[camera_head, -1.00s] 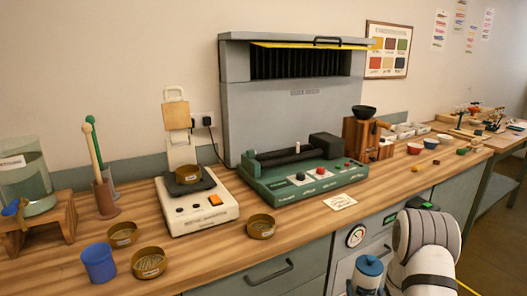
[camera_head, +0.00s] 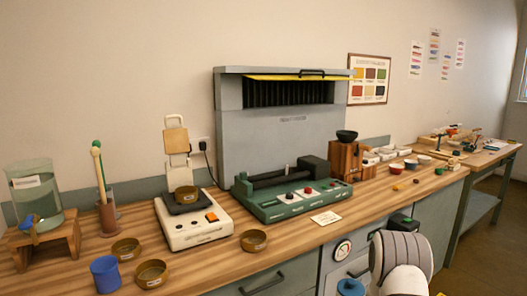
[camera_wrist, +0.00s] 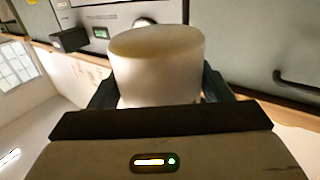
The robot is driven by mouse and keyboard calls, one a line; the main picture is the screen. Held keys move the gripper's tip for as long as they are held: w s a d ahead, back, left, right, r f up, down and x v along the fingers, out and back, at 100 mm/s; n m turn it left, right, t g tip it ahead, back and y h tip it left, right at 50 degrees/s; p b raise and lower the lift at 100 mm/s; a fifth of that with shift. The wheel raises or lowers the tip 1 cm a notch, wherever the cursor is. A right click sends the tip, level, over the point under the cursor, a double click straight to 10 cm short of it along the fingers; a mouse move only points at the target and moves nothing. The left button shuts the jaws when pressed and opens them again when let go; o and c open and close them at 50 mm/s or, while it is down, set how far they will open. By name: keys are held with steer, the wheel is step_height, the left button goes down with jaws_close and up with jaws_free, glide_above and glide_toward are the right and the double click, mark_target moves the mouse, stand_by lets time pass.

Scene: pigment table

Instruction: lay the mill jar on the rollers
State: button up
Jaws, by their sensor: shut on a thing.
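The mill jar (camera_wrist: 155,65) is a pale, off-white cylinder, large in the wrist view. My gripper (camera_wrist: 157,88) is shut on it, with one dark finger on each side. The jar's lower part is hidden behind the gripper body. The roller mill (camera_head: 290,196) is a green machine on the worktop in the head view, with black rollers (camera_head: 283,178) lying along its top and nothing resting on them. In the head view my arm is at the lower right, and the gripper and jar are out of sight.
The balance (camera_head: 193,224) stands left of the mill and a brown grinder (camera_head: 345,160) stands right of it. A paper card (camera_head: 325,218) lies before the mill. A grey hood (camera_head: 290,130) stands behind. The drawer handle (camera_wrist: 296,83) and cabinet front lie beyond the jar.

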step_height(320, 180, up, 28)
steer(key=p, duration=2.7)
steer(key=w+a+r+m+g+y, duration=0.1)
steer(key=w+a+r+m+g, duration=0.2)
steer(key=a, duration=0.6)
steer(key=w+a+r+m+g+y, duration=0.1)
steer(key=w+a+r+m+g, duration=0.3)
steer(key=w+a, duration=0.3)
steer(key=w+a+r+m+g+y, duration=0.2)
steer(key=w+a+r+m+g, duration=0.2)
steer(key=a, duration=0.9)
steer(key=shift+w+r+g+b, duration=0.35)
steer(key=shift+w+r+g, duration=0.15)
steer(key=shift+w, duration=0.3)
